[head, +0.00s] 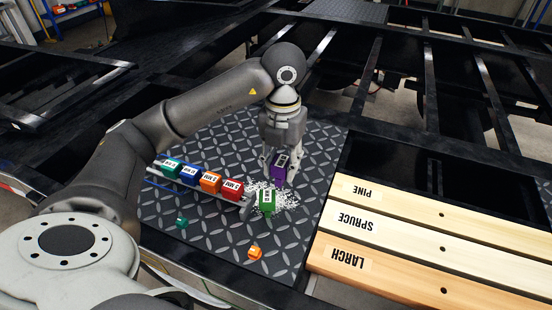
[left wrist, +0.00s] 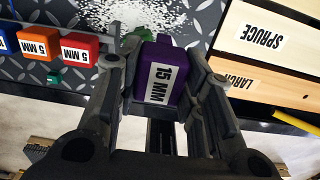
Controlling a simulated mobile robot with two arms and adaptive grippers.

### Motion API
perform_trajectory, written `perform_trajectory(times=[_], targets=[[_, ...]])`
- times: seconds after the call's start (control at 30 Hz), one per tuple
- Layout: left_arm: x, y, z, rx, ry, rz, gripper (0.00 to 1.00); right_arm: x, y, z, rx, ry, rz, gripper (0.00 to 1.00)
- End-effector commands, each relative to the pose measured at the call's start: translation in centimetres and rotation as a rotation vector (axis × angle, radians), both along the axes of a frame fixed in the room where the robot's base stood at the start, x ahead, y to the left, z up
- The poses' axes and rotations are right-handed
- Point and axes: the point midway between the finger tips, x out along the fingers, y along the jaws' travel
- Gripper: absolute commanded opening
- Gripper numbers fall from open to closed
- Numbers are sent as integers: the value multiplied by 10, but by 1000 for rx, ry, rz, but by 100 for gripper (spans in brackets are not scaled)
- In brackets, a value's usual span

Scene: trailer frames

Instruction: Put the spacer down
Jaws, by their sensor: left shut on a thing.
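My left gripper (head: 272,160) is shut on a purple spacer (head: 281,167), which hangs below the fingers. In the left wrist view the spacer (left wrist: 160,75) carries a "15 MM" label and sits between the two fingers of the gripper (left wrist: 160,88). A green spacer (head: 267,203) stands just in front of it on a patch of white grains (head: 285,199) on the dark tread plate. In the left wrist view the green spacer (left wrist: 150,31) is mostly hidden behind the purple one. I cannot tell whether the purple spacer touches the plate. My right gripper is not in view.
Teal (head: 171,166), blue (head: 190,173), orange (head: 210,182) and red (head: 232,189) spacers stand in a row along a metal rail at left. Small teal (head: 182,222) and orange (head: 255,253) pieces lie on the plate (head: 217,240). Boards (head: 395,275) lie at right.

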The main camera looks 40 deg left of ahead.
Motion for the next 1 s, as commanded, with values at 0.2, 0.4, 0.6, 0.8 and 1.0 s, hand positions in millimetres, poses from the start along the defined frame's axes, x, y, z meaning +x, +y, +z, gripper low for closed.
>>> perform_trajectory(times=[0.2, 0.4, 0.6, 0.8, 1.0], targets=[[39, 25, -29, 0, 6, 2, 11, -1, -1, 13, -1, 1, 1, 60], [60, 38, -60, 0, 2, -1, 11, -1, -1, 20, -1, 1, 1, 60], [68, 44, -72, -1, 1, -1, 11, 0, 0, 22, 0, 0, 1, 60], [69, 45, -97, -1, 3, -2, 11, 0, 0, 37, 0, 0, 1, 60], [70, 45, -105, 0, -2, -3, 11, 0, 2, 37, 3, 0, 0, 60]])
